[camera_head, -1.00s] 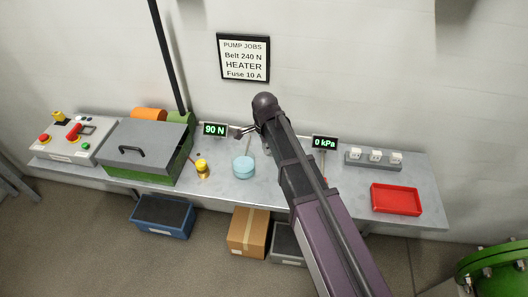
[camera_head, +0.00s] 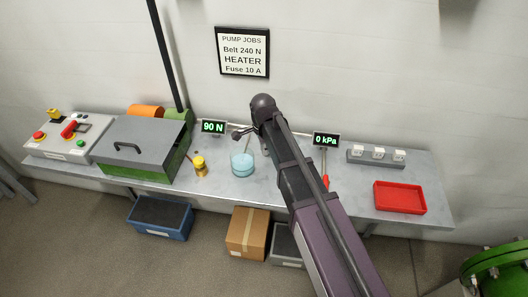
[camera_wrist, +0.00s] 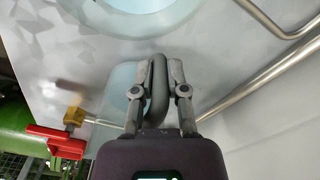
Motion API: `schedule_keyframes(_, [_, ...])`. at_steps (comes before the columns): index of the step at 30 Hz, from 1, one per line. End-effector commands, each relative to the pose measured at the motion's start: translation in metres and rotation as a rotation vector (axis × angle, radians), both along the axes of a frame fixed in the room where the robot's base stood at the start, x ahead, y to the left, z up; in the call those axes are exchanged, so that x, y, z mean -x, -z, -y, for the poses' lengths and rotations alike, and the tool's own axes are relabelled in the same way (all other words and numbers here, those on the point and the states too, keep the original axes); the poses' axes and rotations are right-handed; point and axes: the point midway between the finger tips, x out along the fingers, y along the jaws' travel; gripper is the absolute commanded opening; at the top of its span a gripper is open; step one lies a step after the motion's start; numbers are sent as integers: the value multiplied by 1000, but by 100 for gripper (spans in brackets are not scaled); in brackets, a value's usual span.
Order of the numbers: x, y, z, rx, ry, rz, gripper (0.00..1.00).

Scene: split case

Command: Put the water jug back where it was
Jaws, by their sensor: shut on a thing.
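The water jug (camera_head: 242,164) shows in the head view as a pale blue, see-through round vessel at the middle of the grey bench. My gripper (camera_head: 243,133) is just behind and above it, partly hidden by my arm. In the wrist view my gripper (camera_wrist: 161,88) is shut on a dark grey looped handle (camera_wrist: 158,92), with pale blue see-through jug wall (camera_wrist: 124,82) beside it. Another round pale blue shape (camera_wrist: 142,4) shows at the top edge. I cannot tell whether the jug's base touches the bench (camera_head: 222,186).
A yellow-topped brass piece (camera_head: 200,166) stands left of the jug, beside a grey-lidded green case (camera_head: 142,148). A 90 N display (camera_head: 213,127) and a 0 kPa display (camera_head: 326,140) stand behind. A red tray (camera_head: 400,197) lies right. A thin metal pipe (camera_wrist: 268,20) crosses the wrist view.

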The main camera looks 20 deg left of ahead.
Motion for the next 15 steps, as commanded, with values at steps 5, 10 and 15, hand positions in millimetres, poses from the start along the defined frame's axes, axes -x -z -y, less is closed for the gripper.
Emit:
schedule_keyframes(5, [0, 2, 0, 0, 0, 0, 0])
schedule_keyframes(10, [0, 1, 0, 0, 0, 0, 0])
schedule_keyframes(15, [0, 5, 0, 0, 0, 0, 0])
